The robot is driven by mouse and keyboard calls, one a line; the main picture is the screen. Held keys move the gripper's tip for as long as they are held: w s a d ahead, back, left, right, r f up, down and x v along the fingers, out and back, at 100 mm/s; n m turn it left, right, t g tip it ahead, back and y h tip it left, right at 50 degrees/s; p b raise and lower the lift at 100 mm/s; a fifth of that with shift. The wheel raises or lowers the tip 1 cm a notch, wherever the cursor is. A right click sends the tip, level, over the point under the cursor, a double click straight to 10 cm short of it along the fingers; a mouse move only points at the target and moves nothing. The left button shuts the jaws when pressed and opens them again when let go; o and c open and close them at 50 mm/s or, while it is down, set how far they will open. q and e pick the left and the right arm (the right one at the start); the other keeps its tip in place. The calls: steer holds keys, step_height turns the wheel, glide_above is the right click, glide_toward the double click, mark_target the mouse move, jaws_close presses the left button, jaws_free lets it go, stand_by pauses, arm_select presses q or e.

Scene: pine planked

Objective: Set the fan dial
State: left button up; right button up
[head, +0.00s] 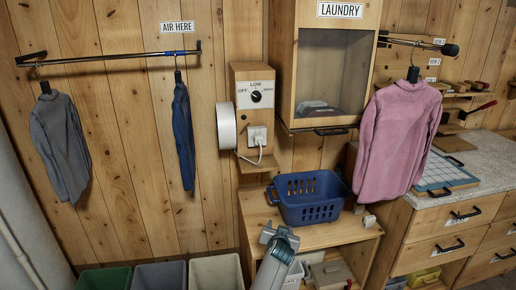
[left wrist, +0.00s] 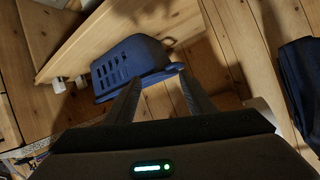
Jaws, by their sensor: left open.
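The fan dial (head: 256,96) is a small black round knob on a white plate marked OFF, LOW and a third, hard-to-read word. The plate is on a wooden box (head: 243,75) on the plank wall. The knob's exact pointing direction is too small to tell. A white round fan part (head: 226,126) is on the box's left side. My left gripper (head: 280,234) is open and empty, low in front of the bench and well below the dial. In the left wrist view its two fingers (left wrist: 160,76) are apart, with the blue basket beyond. The dial does not show there. My right gripper is out of view.
A blue basket (head: 310,208) stands on the wooden bench under the dial box. A white plug and cord (head: 257,137) are below the dial. A blue garment (head: 183,135) hangs to the left and a pink sweater (head: 397,140) to the right. Bins (head: 160,275) stand at lower left.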

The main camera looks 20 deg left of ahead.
arm_select(q)
steer(key=w+a+r+n+t+y, duration=0.1)
steer(key=a+r+n+y, duration=0.1)
steer(key=r, duration=1.2)
steer(key=w+a+r+n+y, duration=0.2)
steer(key=r, duration=1.2)
steer(key=w+a+r+n+t+y, duration=0.1)
steer(key=a+r+n+y, duration=0.1)
steer(key=r, duration=1.2)
steer(key=shift+w+a+t+p, duration=0.3)
steer(key=shift+w+a, duration=0.1)
steer(key=shift+a, duration=0.1)
steer(key=shift+r, duration=0.15)
